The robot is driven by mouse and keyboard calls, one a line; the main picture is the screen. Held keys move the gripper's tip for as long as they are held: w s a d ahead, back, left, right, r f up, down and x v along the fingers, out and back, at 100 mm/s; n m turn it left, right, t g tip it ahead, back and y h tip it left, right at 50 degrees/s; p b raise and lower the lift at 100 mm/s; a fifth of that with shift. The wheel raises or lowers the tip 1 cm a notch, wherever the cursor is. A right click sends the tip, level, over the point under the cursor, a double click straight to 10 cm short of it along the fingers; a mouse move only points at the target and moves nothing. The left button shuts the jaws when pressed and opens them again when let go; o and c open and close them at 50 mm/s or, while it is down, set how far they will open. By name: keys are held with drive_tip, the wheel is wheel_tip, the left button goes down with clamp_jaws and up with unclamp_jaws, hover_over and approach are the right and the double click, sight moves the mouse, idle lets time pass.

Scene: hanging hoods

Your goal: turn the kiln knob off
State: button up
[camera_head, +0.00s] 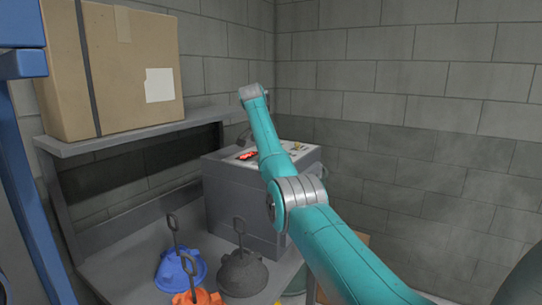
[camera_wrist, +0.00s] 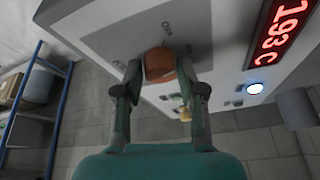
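The kiln knob (camera_wrist: 161,64) is a brown-orange block on the pale control panel (camera_wrist: 222,62) in the wrist view. My gripper (camera_wrist: 160,74) has one finger on each side of the knob, and both fingertips appear to touch it. Printed lettering stands on the panel beside the knob; one label looks like OFF. Which way the knob points is hard to tell. A red display (camera_wrist: 278,30) reads 193 C.
A lit round button (camera_wrist: 256,88) and a small yellowish part (camera_wrist: 185,114) are on the panel. Blue (camera_head: 178,272), dark grey (camera_head: 243,274) and orange (camera_head: 197,297) hooked hoods stand before the kiln. A cardboard box (camera_head: 115,70) sits on a shelf (camera_head: 140,134) at left.

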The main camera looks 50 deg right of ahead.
clamp_jaws()
drive_tip(key=shift+n, duration=0.3)
drive_tip(key=n+t, duration=0.1)
drive_tip(key=n, duration=0.2)
drive_tip(key=shift+s+t, duration=0.1)
drive_tip(key=shift+t, duration=0.3)
drive_tip(key=shift+n+t+y, duration=0.25)
drive_tip(key=shift+n+t, duration=0.15)
drive_tip(key=shift+n, duration=0.85)
drive_tip(key=shift+n+t+y, duration=0.25)
drive_tip(key=shift+n+t, duration=0.15)
drive_tip(key=shift+n, duration=0.85)
drive_tip(key=o, duration=0.6)
unclamp_jaws()
